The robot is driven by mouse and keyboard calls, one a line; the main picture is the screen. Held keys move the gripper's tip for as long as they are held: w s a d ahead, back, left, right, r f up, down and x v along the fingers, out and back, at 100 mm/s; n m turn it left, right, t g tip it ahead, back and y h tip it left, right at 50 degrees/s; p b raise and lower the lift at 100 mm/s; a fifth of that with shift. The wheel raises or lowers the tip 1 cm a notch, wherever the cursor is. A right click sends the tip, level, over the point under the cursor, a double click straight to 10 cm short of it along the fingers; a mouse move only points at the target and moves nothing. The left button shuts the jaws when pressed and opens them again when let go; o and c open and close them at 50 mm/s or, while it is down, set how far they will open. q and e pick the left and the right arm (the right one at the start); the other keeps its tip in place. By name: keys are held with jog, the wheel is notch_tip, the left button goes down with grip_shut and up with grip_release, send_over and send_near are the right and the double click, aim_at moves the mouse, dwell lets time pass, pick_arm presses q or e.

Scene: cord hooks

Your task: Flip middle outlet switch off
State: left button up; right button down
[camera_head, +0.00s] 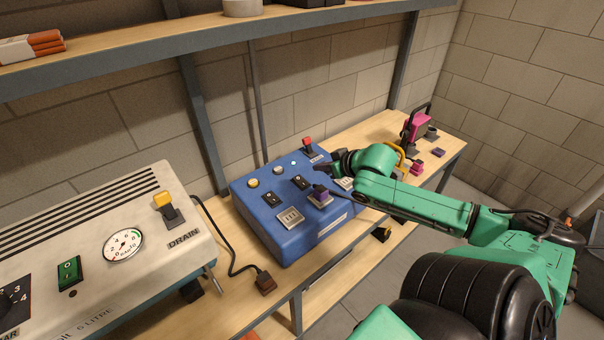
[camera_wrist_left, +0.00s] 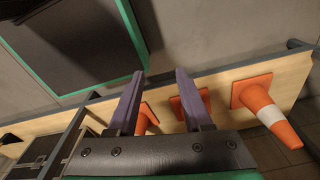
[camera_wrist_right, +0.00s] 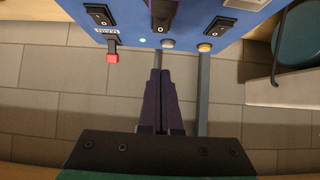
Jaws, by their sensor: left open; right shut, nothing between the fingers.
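A blue outlet box (camera_head: 275,239) sits on the wooden bench with a row of black rocker switches. The middle switch (camera_head: 299,183) also shows at the top of the right wrist view (camera_wrist_right: 163,10). Its exact tilt is too small to tell. A purple plug (camera_head: 320,190) sits at the middle outlet. My right gripper (camera_head: 320,170) is over the back part of the box, close to the middle switch. Its fingers (camera_wrist_right: 160,75) are shut, empty, and point towards that switch; contact cannot be told. My left gripper (camera_wrist_left: 158,75) is open and empty, away from the box.
A red main lever (camera_head: 307,143) and indicator lamps are at the box's back. A pale machine (camera_head: 150,220) stands left, with a black cord plug (camera_head: 265,283) between. Pink items (camera_head: 416,168) lie right. A shelf (camera_head: 200,35) hangs above. Cones (camera_wrist_left: 262,102) show in the left wrist view.

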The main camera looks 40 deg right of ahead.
jog(key=b, duration=0.5)
send_near(296, 176)
jog(key=shift+w+r, duration=0.85)
jog(key=shift+w, duration=0.2)
jog(key=shift+w+d+b, duration=0.15)
jog(key=shift+w+b, duration=0.1)
jog(key=shift+b, duration=0.15)
jog(key=shift+w+f, duration=0.25)
jog(key=f, duration=0.1)
jog(key=w+f, duration=0.1)
jog(key=f, duration=0.2)
jog(key=shift+w, duration=0.3)
jog(key=shift+f, duration=0.35)
